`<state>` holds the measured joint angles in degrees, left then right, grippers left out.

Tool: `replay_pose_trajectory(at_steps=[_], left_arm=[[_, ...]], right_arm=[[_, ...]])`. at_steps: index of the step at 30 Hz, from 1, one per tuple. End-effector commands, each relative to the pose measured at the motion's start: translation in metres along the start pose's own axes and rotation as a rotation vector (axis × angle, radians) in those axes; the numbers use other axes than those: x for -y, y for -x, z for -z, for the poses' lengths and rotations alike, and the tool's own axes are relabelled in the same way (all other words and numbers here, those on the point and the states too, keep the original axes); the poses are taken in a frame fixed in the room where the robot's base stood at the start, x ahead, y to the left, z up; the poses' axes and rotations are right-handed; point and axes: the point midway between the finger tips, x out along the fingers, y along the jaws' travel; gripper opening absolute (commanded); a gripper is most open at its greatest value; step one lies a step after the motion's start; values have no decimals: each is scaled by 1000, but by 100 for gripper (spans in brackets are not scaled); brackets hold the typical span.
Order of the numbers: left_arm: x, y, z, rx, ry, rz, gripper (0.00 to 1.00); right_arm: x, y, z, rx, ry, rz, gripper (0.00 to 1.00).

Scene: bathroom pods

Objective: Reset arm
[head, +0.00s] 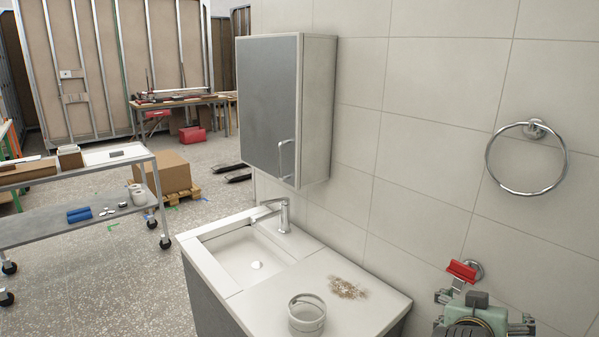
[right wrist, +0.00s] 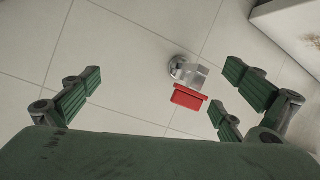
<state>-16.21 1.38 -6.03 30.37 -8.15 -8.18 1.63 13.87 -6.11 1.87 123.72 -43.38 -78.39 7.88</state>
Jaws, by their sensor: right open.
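My right gripper (head: 478,306) is at the lower right of the head view, close to the tiled wall. In the right wrist view its green padded fingers (right wrist: 155,92) are spread wide with nothing between them touching. A small red block-like piece (head: 462,271) sits at a round chrome wall mount (head: 475,268). In the right wrist view the red piece (right wrist: 190,97) and the chrome mount (right wrist: 186,71) show beyond the fingers, apart from them. My left gripper is not in view.
A vanity with a sink (head: 245,255) stands left of my right gripper. A cabinet (head: 268,110) and a towel ring (head: 527,190) are on the wall. A cart (head: 100,221) stands at left.

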Motion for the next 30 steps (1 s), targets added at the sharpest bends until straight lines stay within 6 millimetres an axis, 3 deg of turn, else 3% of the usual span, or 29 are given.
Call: replay_pose_trajectory(at_steps=[1, 5, 9, 12, 18, 25, 30], left_arm=[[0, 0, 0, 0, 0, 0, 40], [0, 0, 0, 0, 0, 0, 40], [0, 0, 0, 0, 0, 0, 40], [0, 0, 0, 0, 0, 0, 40], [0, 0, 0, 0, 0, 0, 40], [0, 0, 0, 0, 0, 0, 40], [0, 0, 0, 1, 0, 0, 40]], right_arm=[[4, 0, -34, 44, 42, 39, 100], [16, 12, -112, 155, 133, 165, 100], [23, 41, -194, 281, 229, 309, 100], [25, 68, -244, 369, 291, 411, 100], [20, 122, -313, 508, 379, 572, 100], [8, 183, -367, 643, 452, 725, 100], [27, 160, -399, 661, 458, 727, 100]])
